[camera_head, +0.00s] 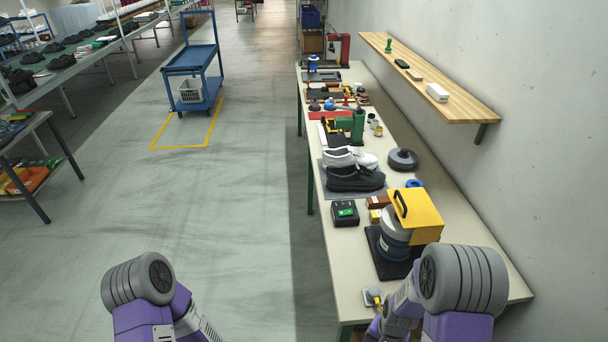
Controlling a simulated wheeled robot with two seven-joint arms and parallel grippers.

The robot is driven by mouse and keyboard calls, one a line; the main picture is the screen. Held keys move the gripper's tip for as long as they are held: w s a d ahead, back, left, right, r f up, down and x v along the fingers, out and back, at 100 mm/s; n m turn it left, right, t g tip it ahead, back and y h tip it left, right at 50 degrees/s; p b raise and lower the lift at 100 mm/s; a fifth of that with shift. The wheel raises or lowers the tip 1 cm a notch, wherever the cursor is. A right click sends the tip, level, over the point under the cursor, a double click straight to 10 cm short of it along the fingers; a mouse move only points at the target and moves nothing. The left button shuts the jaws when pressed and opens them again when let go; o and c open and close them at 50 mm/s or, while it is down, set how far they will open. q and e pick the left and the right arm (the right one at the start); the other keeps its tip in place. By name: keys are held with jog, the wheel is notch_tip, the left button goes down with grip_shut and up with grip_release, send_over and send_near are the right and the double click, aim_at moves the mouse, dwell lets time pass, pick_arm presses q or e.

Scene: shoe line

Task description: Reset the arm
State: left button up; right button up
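My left arm (150,300) shows at the bottom left, over the open floor, as grey ribbed and purple links. My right arm (460,290) shows at the bottom right, in front of the near end of the workbench. Neither gripper's fingers can be seen. Both seem to be below the picture or hidden behind my arm links. I see nothing held.
The long workbench (345,285) carries a yellow-topped machine (418,212), a dark shoe (355,178), a white shoe (349,157) and a green-black box (345,213). A wooden shelf (455,95) juts from the right wall. A blue cart (192,60) stands far off.

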pick_arm(q)
notch_tip(320, 180, down, 9)
jog(key=b, duration=0.8)
jog(key=shift+w, duration=0.4)
pick_arm(e)
jog(key=s+a+f+n+y, duration=0.2)
jog(key=s+a+f, duration=0.2)
jog(key=f, duration=0.4)
jog(key=s+a+f+n+y, duration=0.1)
jog(key=s+a+f+n, duration=0.1)
jog(key=s+a+f, duration=0.2)
jog(key=a+f, duration=0.3)
jog(key=f, duration=0.1)
jog(key=shift+a+f+t+y, duration=0.2)
jog(key=shift+f+t+y, duration=0.1)
jog(key=shift+f+y, duration=0.1)
